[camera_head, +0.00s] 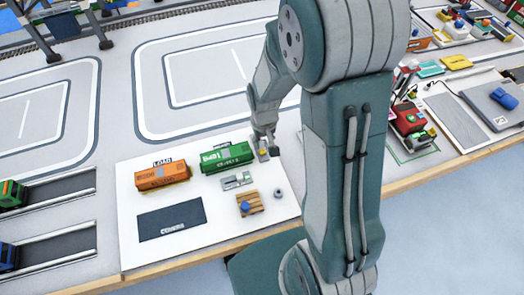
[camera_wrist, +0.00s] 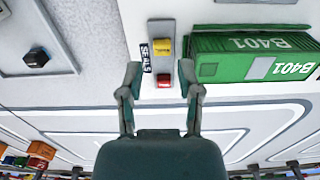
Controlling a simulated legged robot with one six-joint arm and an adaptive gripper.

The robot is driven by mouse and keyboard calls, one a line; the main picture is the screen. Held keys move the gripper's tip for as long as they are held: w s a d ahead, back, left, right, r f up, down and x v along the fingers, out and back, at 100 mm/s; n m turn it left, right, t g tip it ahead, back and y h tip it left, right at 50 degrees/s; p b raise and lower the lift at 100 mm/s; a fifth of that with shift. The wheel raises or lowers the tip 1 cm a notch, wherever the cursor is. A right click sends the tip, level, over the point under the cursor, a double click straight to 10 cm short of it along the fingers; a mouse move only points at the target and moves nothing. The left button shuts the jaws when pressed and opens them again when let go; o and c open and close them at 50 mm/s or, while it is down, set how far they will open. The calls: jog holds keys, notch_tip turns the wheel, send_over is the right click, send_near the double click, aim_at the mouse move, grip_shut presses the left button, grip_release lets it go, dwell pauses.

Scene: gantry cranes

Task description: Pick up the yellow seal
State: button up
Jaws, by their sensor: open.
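The yellow seal (camera_wrist: 162,46) is a small block on a light grey strip (camera_wrist: 162,28) labelled SEALS in the wrist view. The red seal (camera_wrist: 164,81) lies on the same strip, on the side closer to my gripper's base. My gripper (camera_wrist: 160,72) is open and empty, with one finger on each side of the strip. The red seal shows between the fingers, and the yellow seal shows just past the fingertips. In the head view my gripper (camera_head: 265,147) is over the white board, just right of the green container; a small yellow patch shows at it.
The green container (camera_wrist: 235,58) stands close to the right finger; it also shows in the head view (camera_head: 226,158). An orange container (camera_head: 162,177), a dark pad (camera_head: 172,221) and a small wooden pallet (camera_head: 249,204) are on the white board (camera_head: 130,235). A dark hexagonal piece (camera_wrist: 36,57) lies left.

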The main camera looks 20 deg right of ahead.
aim_at(262, 151)
notch_tip(262, 151, down, 5)
jog(key=shift+a+r, duration=0.1)
jog(key=shift+a, duration=0.05)
jog(key=shift+w, duration=0.1)
jog(key=c, duration=0.5)
jog(key=shift+r, duration=0.1)
